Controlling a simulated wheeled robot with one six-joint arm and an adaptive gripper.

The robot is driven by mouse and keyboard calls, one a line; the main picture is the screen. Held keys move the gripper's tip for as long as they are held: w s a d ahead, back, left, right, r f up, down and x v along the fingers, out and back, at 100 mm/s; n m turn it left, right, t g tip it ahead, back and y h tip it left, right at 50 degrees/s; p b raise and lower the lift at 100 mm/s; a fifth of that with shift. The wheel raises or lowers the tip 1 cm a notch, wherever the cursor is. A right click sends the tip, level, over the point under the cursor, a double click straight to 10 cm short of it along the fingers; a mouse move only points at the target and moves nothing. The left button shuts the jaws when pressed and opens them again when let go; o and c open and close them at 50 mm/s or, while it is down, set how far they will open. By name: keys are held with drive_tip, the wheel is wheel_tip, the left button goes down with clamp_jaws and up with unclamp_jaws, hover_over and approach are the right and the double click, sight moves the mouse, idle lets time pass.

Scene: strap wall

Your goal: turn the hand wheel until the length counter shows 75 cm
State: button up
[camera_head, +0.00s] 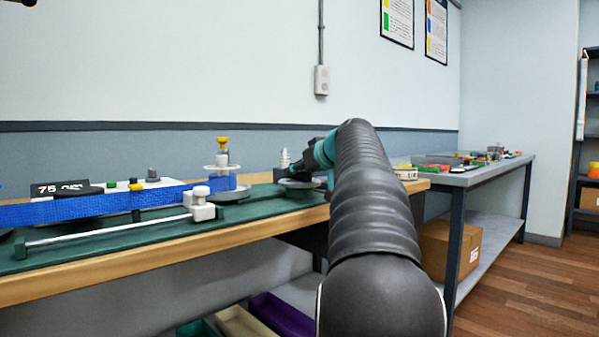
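A black block (60,188) at the left reads "75 cm" in white; I cannot tell from here whether it is the counter or a label. A grey disc that looks like the hand wheel (300,183) lies at the right end of the green board, partly hidden by my arm. My gripper (298,170) is at this disc, seen from behind and the side. Its fingers are too small and hidden to show whether they are open or shut, or touch the wheel.
A blue strap (110,204) runs along the green board (120,240) to a roller (222,185). A white clamp (202,205) sits on a metal rod (110,232). A grey side table (480,176) with small parts stands at the right.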

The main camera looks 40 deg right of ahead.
drive_tip(key=shift+s, duration=0.1)
drive_tip(key=v, duration=1.2)
idle(1.4)
